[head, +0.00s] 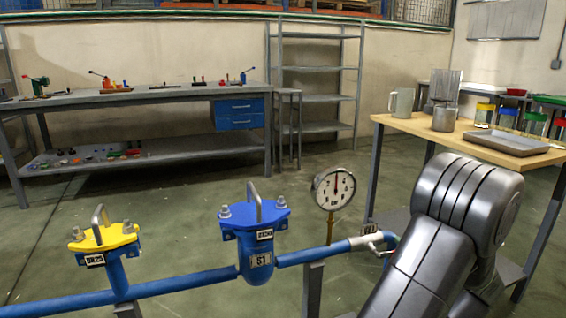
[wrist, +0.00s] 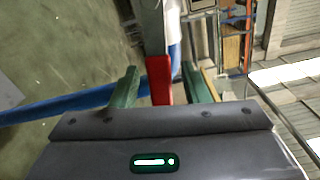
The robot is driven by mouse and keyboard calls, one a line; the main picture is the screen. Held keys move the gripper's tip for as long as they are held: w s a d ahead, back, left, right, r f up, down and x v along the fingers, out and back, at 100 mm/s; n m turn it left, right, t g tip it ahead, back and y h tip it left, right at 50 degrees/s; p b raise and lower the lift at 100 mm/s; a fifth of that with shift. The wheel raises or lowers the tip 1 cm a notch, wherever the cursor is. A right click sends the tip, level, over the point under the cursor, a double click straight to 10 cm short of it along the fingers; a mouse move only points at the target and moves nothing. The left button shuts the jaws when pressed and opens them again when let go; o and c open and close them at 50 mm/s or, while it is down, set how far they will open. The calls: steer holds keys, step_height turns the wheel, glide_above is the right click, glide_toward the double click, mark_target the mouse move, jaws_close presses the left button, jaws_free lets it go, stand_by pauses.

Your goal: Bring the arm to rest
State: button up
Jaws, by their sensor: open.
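My arm (head: 440,235) stands large at the lower right of the head view, bent at a thick grey joint. My gripper is outside the head view. In the wrist view my gripper (wrist: 161,78) shows two green fingers spread apart. A red piece (wrist: 159,80) at the end of a grey post appears between the fingers in the picture. I cannot tell how far beyond them it lies, and no contact shows.
A blue pipe (head: 190,280) with yellow-topped (head: 103,238) and blue-topped (head: 254,215) housings crosses the front. A gauge (head: 333,188) stands behind it. A wooden-topped table (head: 400,122) with jugs and a tray is close to my arm. Open floor lies behind the pipe.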

steer(key=p+v, duration=0.4)
steer(key=v, duration=0.9)
steer(key=b+x, duration=0.4)
steer(key=x, duration=0.8)
steer(key=shift+w+a+f, duration=0.1)
steer(key=shift+w, duration=0.1)
steer(key=shift+w+a, duration=0.1)
steer(key=shift+w, duration=0.25)
steer(key=shift+s+f+m, duration=0.1)
steer(key=shift+f+m, duration=0.25)
steer(key=shift+m, duration=0.45)
